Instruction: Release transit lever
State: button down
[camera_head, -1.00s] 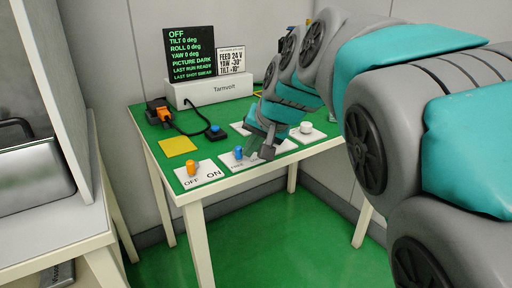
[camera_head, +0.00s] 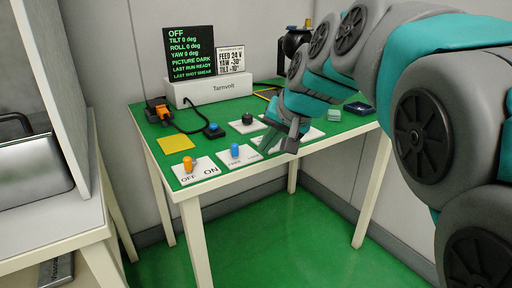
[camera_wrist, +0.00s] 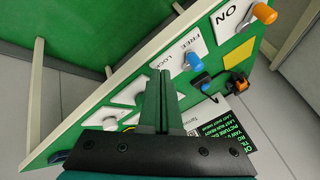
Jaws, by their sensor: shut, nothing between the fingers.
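The blue-tipped lever (camera_head: 235,150) stands on a white plate (camera_head: 248,159) near the table's front edge, between the orange lever's plate and my gripper. In the wrist view the blue lever (camera_wrist: 194,62) stands beside the printed words FREE and LOCK. I cannot tell which word it leans towards. My gripper (camera_head: 291,141) is right of the lever, apart from it, over the plates further right. In the wrist view its fingers (camera_wrist: 160,78) are together and empty. My gripper hides part of the plates behind it.
An orange lever (camera_head: 188,163) stands on the OFF/ON plate. Behind are a black knob (camera_head: 247,118), a blue button (camera_head: 213,131) and the Tarnvolt box (camera_head: 215,90) with its screen reading OFF. A yellow square (camera_head: 176,145) lies at the left.

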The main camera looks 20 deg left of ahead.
jog(key=v, duration=0.8)
jog(key=shift+s+a+r, duration=0.25)
jog(key=shift+s+r, duration=0.05)
jog(key=shift+s, duration=0.1)
